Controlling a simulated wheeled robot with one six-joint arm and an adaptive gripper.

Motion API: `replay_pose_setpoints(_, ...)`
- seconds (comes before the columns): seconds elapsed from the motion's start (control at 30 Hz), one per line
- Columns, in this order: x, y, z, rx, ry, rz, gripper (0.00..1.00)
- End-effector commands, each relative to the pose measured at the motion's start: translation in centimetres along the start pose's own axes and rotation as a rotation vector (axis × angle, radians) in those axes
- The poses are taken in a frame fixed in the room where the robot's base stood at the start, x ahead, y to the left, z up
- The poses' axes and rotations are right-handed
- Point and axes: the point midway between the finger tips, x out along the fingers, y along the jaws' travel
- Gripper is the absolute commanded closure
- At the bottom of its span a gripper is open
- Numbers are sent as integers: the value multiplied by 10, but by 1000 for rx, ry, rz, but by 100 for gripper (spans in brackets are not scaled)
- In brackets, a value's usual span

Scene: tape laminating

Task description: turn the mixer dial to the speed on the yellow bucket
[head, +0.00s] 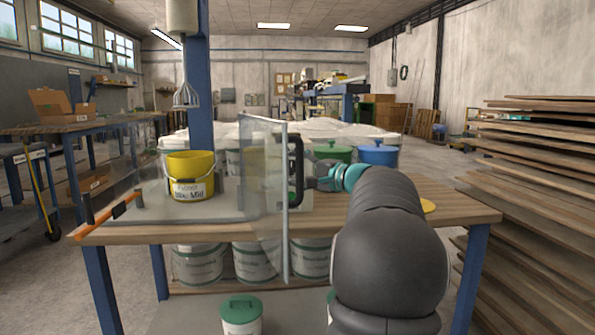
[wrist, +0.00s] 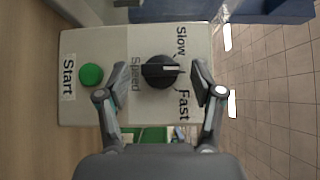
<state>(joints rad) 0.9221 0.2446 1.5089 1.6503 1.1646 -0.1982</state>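The mixer dial (wrist: 161,71) is a round black knob on a pale control panel (wrist: 138,38) in the wrist view. Its white pointer line points right in the picture, midway between the labels "Slow" (wrist: 181,42) and "Fast" (wrist: 184,104). My gripper (wrist: 160,67) is open, with one finger on each side of the dial and a gap to it on both sides. The yellow bucket (head: 190,163) stands on the bench in the head view; its label (head: 190,190) appears to read "Mix: Mid". The dial cannot be made out in the head view.
A green Start button (wrist: 91,75) is left of the dial in the wrist view. Green (head: 333,152) and blue (head: 377,154) buckets stand behind.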

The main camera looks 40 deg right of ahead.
Motion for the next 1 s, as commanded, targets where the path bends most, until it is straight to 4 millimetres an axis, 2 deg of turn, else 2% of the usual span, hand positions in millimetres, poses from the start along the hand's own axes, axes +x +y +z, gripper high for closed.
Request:
replay_pose_setpoints(0.23, -1, 0, 0, -1, 0, 0, 33)
replay_pose_setpoints(0.37, -12, -1, 0, -1, 2, 0, 33)
replay_pose_setpoints(0.8, -94, 0, 0, -1, 3, 0, 33)
replay_pose_setpoints(1.0, -115, 0, -1, 0, 2, 0, 33)
